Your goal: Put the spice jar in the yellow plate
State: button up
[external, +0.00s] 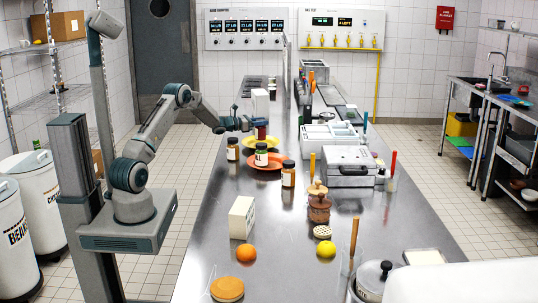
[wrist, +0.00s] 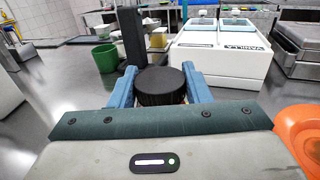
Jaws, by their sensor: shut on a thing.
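My gripper (external: 252,124) is over the yellow plate (external: 248,141), fingers pointing right. In the wrist view its two blue fingers (wrist: 160,88) are shut on the spice jar, whose round dark lid (wrist: 160,78) shows between them. In the external view the jar (external: 262,133) is a small dark reddish shape at the fingertips, above or on the plate's far right part. I cannot tell whether its base touches the plate. The yellow plate is partly hidden by the orange plate and the things on it, and I do not see it in the wrist view.
An orange plate (external: 250,164) with a dark-lidded jar (external: 261,155) on it lies just in front; its rim shows in the wrist view (wrist: 299,122). Other jars stand left (external: 233,150) and right (external: 288,174). A white box (external: 260,102) stands behind. White bins (external: 330,136) are to the right.

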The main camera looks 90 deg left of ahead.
aim_at(261, 127)
notch_tip(261, 127, down, 3)
jog(key=shift+p, duration=0.35)
jog(key=shift+f+b, duration=0.2)
jog(key=shift+b, duration=0.15)
jog(key=o, duration=1.2)
jog(key=shift+r, duration=0.1)
jog(key=shift+r, duration=0.1)
jog(key=shift+r+p, duration=0.1)
jog(key=shift+p, duration=0.25)
jog(key=b+v, duration=0.2)
jog(key=v, duration=1)
jog(key=shift+b, duration=0.4)
